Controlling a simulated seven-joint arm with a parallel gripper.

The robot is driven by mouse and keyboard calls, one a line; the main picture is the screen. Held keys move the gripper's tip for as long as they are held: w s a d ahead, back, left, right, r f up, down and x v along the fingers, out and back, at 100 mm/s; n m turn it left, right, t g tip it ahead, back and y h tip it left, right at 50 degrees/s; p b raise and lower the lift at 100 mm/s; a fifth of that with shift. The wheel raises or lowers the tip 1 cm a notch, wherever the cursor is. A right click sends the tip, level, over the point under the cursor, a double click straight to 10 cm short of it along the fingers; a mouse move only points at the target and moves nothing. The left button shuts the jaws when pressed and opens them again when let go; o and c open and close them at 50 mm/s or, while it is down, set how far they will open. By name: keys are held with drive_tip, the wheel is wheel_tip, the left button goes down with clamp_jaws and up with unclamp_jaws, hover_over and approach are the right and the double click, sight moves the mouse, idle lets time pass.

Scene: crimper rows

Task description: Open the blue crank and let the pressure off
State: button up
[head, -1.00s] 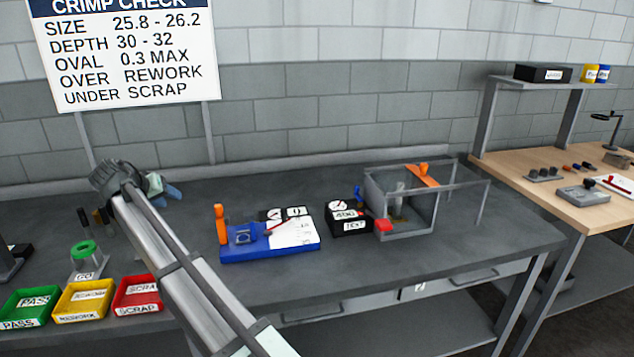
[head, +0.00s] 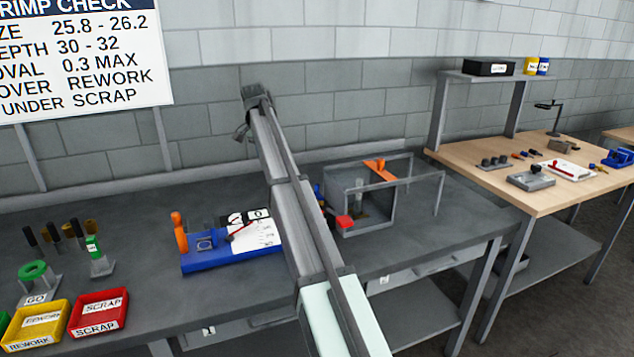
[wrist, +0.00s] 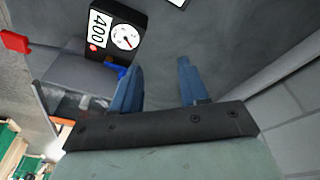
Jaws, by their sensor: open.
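My gripper (wrist: 158,80) is open, with two blue fingers and nothing visible between them. In the head view my arm hides its fingers. A small blue part, perhaps the blue crank (wrist: 121,71), shows in the wrist view just beyond the left finger, by the clear-sided test chamber. In the head view a sliver of blue (head: 317,189) shows beside my arm at the chamber's left. The black gauge box (wrist: 110,30) reads 400 and has a round dial; my arm mostly hides it in the head view.
The framed chamber (head: 370,222) has an orange bar on top and a red block (head: 345,222) at its front. A blue fixture (head: 215,260) with an orange handle stands left of my arm. Red (head: 97,313) and yellow (head: 38,326) bins are front left.

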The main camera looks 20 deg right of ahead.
drive_tip(key=s+d+r+m+g+y, duration=0.1)
drive_tip(key=s+d+r+m+y, duration=0.15)
drive_tip(key=d, duration=1.25)
approach(319, 194)
drive_tip(key=shift+m, duration=0.35)
drive_tip(key=f, duration=0.2)
drive_tip(key=w+f, duration=0.1)
drive_tip(key=f, duration=0.2)
drive_tip(key=shift+w+a+f, duration=0.2)
drive_tip(key=shift+w+f, duration=0.1)
drive_tip(key=shift+w, duration=0.05)
drive_tip(key=shift+c, duration=0.3)
clamp_jaws()
